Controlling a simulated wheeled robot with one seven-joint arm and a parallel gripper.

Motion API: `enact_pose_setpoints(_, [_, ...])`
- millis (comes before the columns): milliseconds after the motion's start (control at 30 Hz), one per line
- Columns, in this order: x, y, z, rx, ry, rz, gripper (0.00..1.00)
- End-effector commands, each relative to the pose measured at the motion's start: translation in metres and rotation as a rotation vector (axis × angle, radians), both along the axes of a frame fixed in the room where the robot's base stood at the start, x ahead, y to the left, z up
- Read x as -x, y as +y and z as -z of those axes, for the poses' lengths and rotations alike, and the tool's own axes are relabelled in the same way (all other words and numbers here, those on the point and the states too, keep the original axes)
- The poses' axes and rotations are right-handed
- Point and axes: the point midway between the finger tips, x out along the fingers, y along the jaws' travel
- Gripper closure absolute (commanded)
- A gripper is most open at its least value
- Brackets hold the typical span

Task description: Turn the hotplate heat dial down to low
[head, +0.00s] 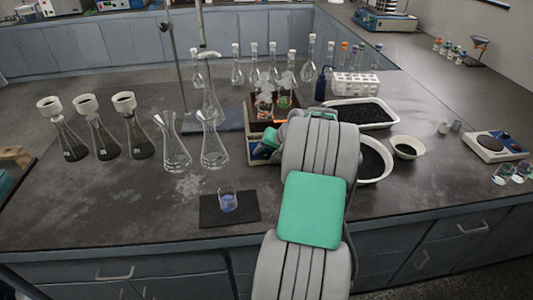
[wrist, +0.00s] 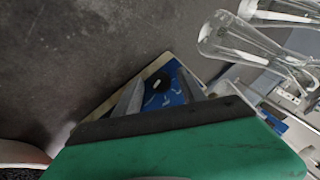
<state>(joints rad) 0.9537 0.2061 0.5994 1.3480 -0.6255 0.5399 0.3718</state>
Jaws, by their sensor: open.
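The hotplate (head: 251,145) stands mid-bench in the head view, with glass flasks on its dark top and an orange glow beside them. In the head view the dial is hidden behind my arm. My gripper (wrist: 160,76) is open in the wrist view, with one finger on each side of the dial. I cannot tell whether the fingers touch it. In the head view my gripper (head: 268,146) is partly hidden by my wrist, at the panel.
Clear flasks (head: 175,147) stand left of the hotplate, near a retort stand. White trays of black granules (head: 362,112) lie to the right. A small beaker (head: 228,201) sits on a black mat (head: 211,213) in front. The left front bench is clear.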

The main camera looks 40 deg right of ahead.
Motion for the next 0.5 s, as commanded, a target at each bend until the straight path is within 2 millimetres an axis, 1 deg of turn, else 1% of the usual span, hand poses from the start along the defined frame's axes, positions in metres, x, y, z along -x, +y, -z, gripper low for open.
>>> enact_pose_setpoints(167, [0.0003,-0.0007,0.0002,0.001,0.0,0.002,0.52])
enact_pose_setpoints(500, [0.0009,-0.0012,0.0,0.0,0.0,0.002,0.79])
